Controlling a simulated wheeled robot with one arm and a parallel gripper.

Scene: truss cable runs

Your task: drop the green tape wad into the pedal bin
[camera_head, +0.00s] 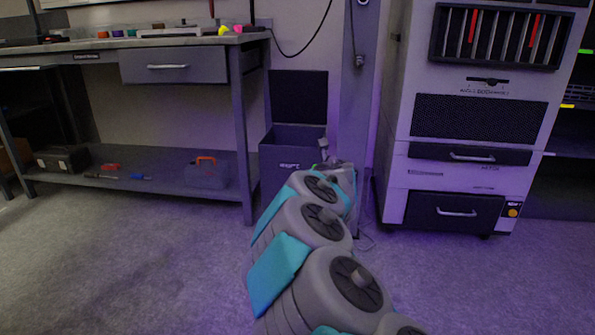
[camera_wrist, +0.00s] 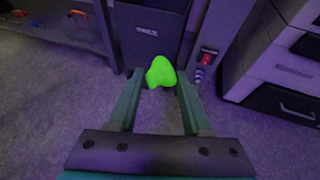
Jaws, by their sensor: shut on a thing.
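The green tape wad (camera_wrist: 161,73) is a bright green lump between the fingertips of my gripper (camera_wrist: 158,84) in the wrist view. My gripper is shut on it and holds it in front of the pedal bin. The pedal bin (camera_wrist: 146,38) is a dark box behind the wad. In the head view the bin (camera_head: 285,158) stands against the wall with its dark lid (camera_head: 298,97) raised. In the head view my arm hides the bin's lower right part and most of my gripper. A small bit of green shows near the arm's end.
A workbench (camera_head: 170,68) with a lower shelf stands left of the bin. A grey post (camera_head: 357,100) stands close at its right, with a red switch (camera_wrist: 207,57) low down. A grey cabinet (camera_head: 470,120) is further right. The floor in front is clear.

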